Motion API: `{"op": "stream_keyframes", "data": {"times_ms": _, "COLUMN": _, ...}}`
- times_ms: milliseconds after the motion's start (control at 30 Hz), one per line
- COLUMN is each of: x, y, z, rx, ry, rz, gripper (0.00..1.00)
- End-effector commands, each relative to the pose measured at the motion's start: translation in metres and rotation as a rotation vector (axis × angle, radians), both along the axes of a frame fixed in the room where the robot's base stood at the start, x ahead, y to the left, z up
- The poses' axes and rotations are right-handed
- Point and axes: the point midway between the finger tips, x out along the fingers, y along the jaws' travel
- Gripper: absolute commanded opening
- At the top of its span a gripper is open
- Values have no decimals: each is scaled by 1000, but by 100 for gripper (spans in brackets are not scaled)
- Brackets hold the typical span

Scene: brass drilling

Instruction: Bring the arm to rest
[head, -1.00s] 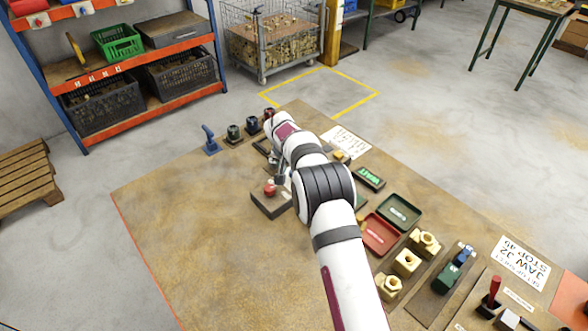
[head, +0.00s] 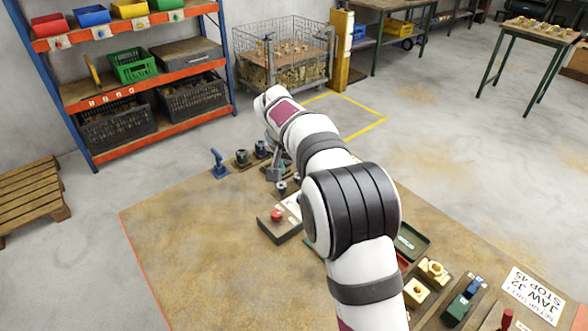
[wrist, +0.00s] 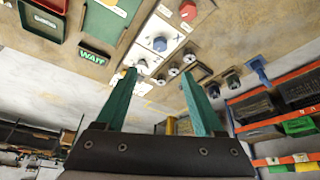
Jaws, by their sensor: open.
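My gripper (wrist: 159,75) is open, with two green fingers spread apart in the wrist view and nothing between them. In the head view my arm reaches across the bench (head: 180,260) toward its far edge, and the gripper is mostly hidden by the arm. The wrist view shows a white panel with a blue knob (wrist: 159,43) beyond the fingertips. It is apart from them as far as I can tell.
A box with a red button (head: 277,215) sits left of my arm. A blue stand (head: 218,163) is at the bench's far edge. Brass parts (head: 433,269) and a green tray (head: 412,242) lie at right. A lit WAIT sign (wrist: 92,57) shows in the wrist view. The bench's left is clear.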

Motion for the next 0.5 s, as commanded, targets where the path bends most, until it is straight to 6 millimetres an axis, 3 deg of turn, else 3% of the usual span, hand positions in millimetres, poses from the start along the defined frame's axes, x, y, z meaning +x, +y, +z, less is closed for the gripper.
{"op": "stream_keyframes", "data": {"times_ms": 267, "x": -1, "y": -2, "z": 1, "rx": 1, "ry": 2, "rz": -2, "gripper": 70}}
{"op": "stream_keyframes", "data": {"times_ms": 333, "x": -16, "y": -15, "z": 12, "rx": 7, "ry": 22, "rz": -14, "gripper": 70}}
{"op": "stream_keyframes", "data": {"times_ms": 367, "x": -29, "y": -25, "z": 20, "rx": 14, "ry": 40, "rz": -26, "gripper": 70}}
{"op": "stream_keyframes", "data": {"times_ms": 433, "x": -76, "y": -56, "z": 41, "rx": 39, "ry": 97, "rz": -56, "gripper": 70}}
{"op": "stream_keyframes", "data": {"times_ms": 467, "x": -103, "y": -71, "z": 49, "rx": 55, "ry": 126, "rz": -72, "gripper": 70}}
{"op": "stream_keyframes", "data": {"times_ms": 500, "x": -142, "y": -88, "z": 57, "rx": 78, "ry": 169, "rz": -91, "gripper": 70}}
